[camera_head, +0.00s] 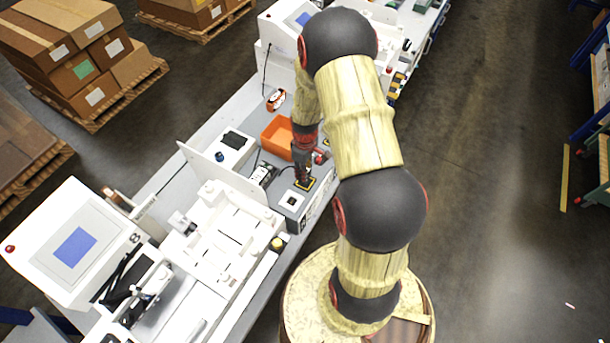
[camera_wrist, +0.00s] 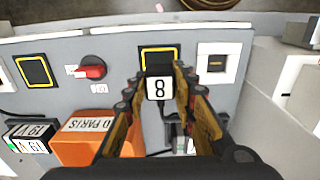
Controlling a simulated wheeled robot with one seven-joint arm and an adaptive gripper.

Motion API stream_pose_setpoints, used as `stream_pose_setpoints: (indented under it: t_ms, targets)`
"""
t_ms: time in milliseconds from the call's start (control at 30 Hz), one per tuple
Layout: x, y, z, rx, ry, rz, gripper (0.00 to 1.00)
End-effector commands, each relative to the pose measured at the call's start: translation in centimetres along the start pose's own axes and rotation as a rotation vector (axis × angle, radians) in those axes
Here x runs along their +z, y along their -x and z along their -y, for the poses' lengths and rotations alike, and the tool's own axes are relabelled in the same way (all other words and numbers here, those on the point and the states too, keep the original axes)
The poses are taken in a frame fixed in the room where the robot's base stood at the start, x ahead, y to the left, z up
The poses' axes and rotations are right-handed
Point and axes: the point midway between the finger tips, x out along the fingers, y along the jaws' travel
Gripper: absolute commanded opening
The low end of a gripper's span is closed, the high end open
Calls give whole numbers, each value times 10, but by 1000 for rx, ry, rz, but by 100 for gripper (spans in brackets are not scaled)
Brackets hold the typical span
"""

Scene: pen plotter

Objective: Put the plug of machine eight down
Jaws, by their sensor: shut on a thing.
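My gripper (camera_wrist: 159,76) is shut on a dark plug with a white label marked 8 (camera_wrist: 158,89). The plug sits between the fingertips, over the near edge of a yellow-framed dark square (camera_wrist: 160,51) on a grey panel box (camera_wrist: 125,75). I cannot tell whether the plug touches the panel. In the head view my gripper (camera_head: 304,174) points down at the yellow-framed square (camera_head: 308,185); the plug cannot be made out there. Machine eight (camera_head: 75,245), white with a blue screen and an 8, stands at the lower left.
A red rotary switch (camera_wrist: 92,70) and another yellow-framed square (camera_wrist: 34,70) lie left of the plug; a white-framed socket (camera_wrist: 216,63) lies right. An orange bin (camera_wrist: 85,148) and a black labelled box (camera_wrist: 30,134) stand close by. The floor right of the bench is open.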

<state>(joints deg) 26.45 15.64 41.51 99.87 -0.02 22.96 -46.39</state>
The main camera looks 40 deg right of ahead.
Motion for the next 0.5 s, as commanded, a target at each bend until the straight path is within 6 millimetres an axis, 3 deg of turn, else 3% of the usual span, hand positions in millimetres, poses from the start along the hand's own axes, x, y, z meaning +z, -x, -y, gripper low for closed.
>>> stream_pose_setpoints:
  t_ms: [200,500]
  targets:
    - [1,-28,1,-2,0,2,0]
    - [0,-31,0,0,0,0,0]
